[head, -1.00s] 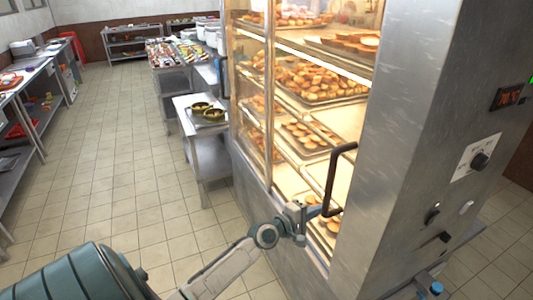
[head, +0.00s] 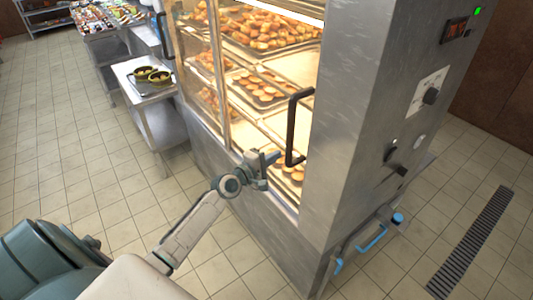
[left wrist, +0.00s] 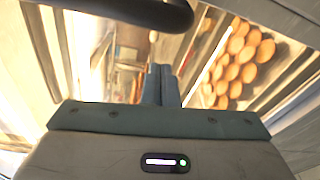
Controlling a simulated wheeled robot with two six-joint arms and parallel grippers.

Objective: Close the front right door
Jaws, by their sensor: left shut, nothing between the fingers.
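The front right door of the steel display cabinet is glass, with a black bar handle (head: 292,125) standing upright near the cabinet's right post. Whether it is fully closed I cannot tell. My left gripper (head: 270,158) is shut and empty, just left of the handle's lower end; contact is unclear. In the left wrist view the shut fingers (left wrist: 160,84) point toward the lit inside of the cabinet, and the dark handle (left wrist: 140,10) crosses the top of the picture close by. My right gripper is not in view.
Trays of pastries (head: 265,88) fill the lit shelves. The control side (head: 425,95) has a knob and switches. Blue-handled fittings (head: 372,238) sit low by the cabinet. A small steel table (head: 140,80) with two dark bowls stands left. Tiled floor is open at left.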

